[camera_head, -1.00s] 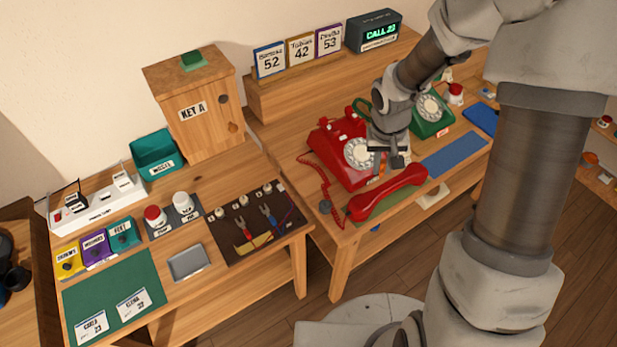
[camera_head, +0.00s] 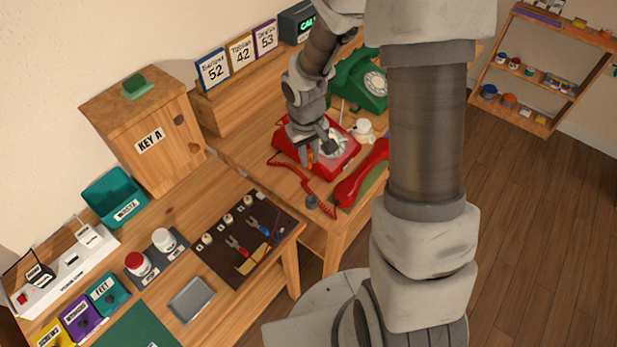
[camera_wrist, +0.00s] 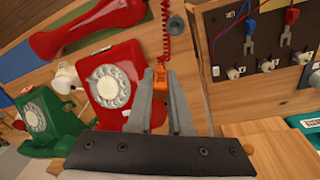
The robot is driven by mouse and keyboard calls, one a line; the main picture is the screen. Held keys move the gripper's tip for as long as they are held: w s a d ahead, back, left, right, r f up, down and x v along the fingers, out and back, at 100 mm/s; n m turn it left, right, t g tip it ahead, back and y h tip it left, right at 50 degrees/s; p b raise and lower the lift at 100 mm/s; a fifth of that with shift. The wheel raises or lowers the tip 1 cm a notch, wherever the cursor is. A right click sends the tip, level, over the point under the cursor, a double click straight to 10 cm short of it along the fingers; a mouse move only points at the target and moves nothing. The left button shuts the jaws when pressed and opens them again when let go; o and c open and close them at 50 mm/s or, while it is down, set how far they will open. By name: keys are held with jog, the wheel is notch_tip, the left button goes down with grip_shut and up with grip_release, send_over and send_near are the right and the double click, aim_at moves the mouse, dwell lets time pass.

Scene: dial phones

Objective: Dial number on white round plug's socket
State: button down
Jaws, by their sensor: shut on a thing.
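The red dial phone (camera_head: 345,158) stands on the right table with its white dial (camera_wrist: 108,87) facing up. Its red handset (camera_head: 358,176) lies off the phone at the table's front. My gripper (camera_head: 316,152) is at the phone's left side, shut on a small orange piece with a dark label (camera_wrist: 160,82). A red coiled cord (camera_wrist: 166,35) appears to run close to the orange piece; I cannot tell if they join. The dark plug board (camera_head: 245,240) holds several small white round pieces (camera_wrist: 236,73) beside red and blue fork-shaped connectors. The green dial phone (camera_head: 358,85) stands behind the red one.
Number cards (camera_head: 240,54) reading 52, 42 and 53 stand on the wooden ledge. A display (camera_head: 300,25) is partly hidden. The KEY A box (camera_head: 145,130), teal waste bin (camera_head: 115,195) and grey tray (camera_head: 190,300) stand left. A grey-blue round knob (camera_head: 311,201) sits near the table edge.

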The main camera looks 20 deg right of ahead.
jog(key=shift+s+a+f+n, duration=0.15)
jog(key=shift+s+f+n, duration=0.25)
jog(key=shift+n, duration=0.6)
jog(key=n, duration=0.1)
jog(key=s+f+n, duration=0.1)
jog(key=n, duration=0.1)
jog(key=shift+s+g+y+b, duration=0.15)
jog(key=shift+g+y+b, duration=0.15)
jog(key=shift+y, duration=0.1)
jog(key=shift+s+f+n+g+b, duration=0.1)
jog(key=shift+s+f+n+b, duration=0.2)
jog(key=shift+f+n+b, duration=0.45)
jog(key=shift+s+f+n+g+b, duration=0.1)
jog(key=shift+s+f+n+b, duration=0.3)
jog(key=shift+f+n, duration=0.65)
jog(key=shift+s+f+n+g+b, duration=0.1)
jog(key=shift+s+f+n+b, duration=0.15)
jog(key=shift+f+n+b, duration=0.65)
jog(key=shift+f+b, duration=0.65)
jog(key=shift+f, duration=0.4)
jog(key=shift+r, duration=0.1)
jog(key=c, duration=0.8)
grip_release()
jog(key=shift+o, duration=0.2)
